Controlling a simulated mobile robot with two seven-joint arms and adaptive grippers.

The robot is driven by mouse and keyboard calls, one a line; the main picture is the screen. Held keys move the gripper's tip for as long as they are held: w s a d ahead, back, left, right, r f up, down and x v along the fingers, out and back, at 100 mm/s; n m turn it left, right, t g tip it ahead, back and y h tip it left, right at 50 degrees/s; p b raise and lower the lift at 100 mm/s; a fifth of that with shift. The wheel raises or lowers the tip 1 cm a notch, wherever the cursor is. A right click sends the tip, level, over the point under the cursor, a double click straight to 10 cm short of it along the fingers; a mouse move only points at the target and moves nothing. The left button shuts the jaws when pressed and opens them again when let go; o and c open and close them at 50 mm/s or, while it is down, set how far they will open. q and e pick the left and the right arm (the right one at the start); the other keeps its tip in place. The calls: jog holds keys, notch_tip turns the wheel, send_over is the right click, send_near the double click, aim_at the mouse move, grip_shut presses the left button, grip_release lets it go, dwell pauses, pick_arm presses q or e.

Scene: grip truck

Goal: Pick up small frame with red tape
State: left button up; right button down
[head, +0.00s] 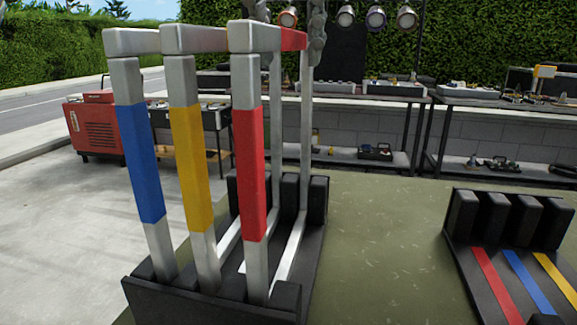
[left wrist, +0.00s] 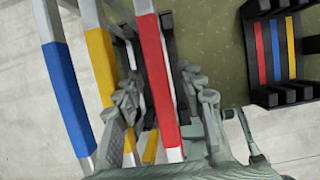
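Three grey metal frames stand upright side by side in a black rack (head: 190,305). They carry blue tape (head: 138,165), yellow tape (head: 189,155) and red tape (head: 249,175). The red-taped frame (head: 255,37) is the rightmost. My left gripper (head: 290,36) is at the top of the head view, partly cut off, by the red part of its top bar. In the left wrist view its open fingers (left wrist: 160,90) lie either side of the red-taped bar (left wrist: 152,55), with a gap at the right finger. The left finger is between the yellow and red bars. My right gripper is not in view.
A second black rack (head: 510,220) with red, blue and yellow stripes stands empty at the right. Tables (head: 480,100) with equipment line the back by a low wall and hedge. A red cabinet (head: 95,130) stands at the left.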

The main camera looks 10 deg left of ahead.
pick_arm(q)
jog(key=shift+f, duration=0.2)
dwell(0.3)
grip_shut()
dwell(0.3)
